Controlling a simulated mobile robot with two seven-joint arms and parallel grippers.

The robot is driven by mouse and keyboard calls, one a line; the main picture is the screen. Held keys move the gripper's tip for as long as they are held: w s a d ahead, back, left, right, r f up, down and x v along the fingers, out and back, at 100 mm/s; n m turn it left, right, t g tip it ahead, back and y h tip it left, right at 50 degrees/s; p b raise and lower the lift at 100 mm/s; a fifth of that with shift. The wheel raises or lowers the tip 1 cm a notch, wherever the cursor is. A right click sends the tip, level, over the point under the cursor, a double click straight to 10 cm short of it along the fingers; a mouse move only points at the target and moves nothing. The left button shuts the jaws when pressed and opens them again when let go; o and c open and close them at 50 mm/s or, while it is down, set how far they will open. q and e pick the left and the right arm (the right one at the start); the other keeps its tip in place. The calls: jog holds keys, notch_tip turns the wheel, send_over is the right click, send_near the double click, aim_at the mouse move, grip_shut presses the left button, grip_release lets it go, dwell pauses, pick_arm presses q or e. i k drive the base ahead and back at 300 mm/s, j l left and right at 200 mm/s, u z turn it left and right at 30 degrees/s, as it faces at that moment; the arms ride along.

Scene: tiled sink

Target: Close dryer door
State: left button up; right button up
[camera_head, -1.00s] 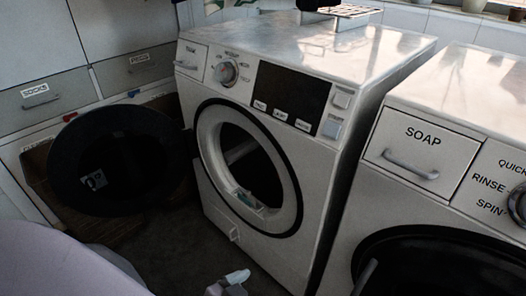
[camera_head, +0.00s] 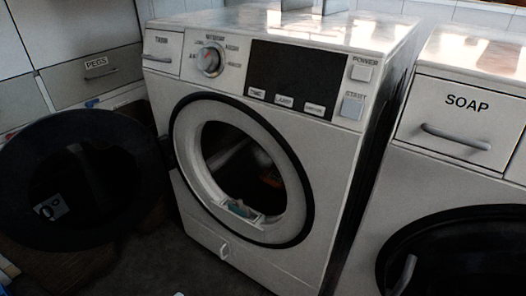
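The white dryer (camera_head: 330,190) stands in the middle of the view, turned slightly to the left. Its round opening (camera_head: 243,165) is uncovered, and the dark drum inside shows. The dark round dryer door (camera_head: 110,150) is swung wide open to the left of the machine. A small latch plate (camera_head: 50,208) shows on the door's inner face, at its left. Neither of my grippers can be made out in this view.
A second white machine (camera_head: 456,155) with a SOAP drawer stands close on the right, its dark round door shut. Labelled drawers (camera_head: 95,70) stand behind the open door. Dark floor (camera_head: 200,272) lies in front of the dryer.

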aim_at(91, 176)
jog(key=u, duration=1.95)
jog(key=i+l+u, duration=0.5)
jog(key=j, duration=0.1)
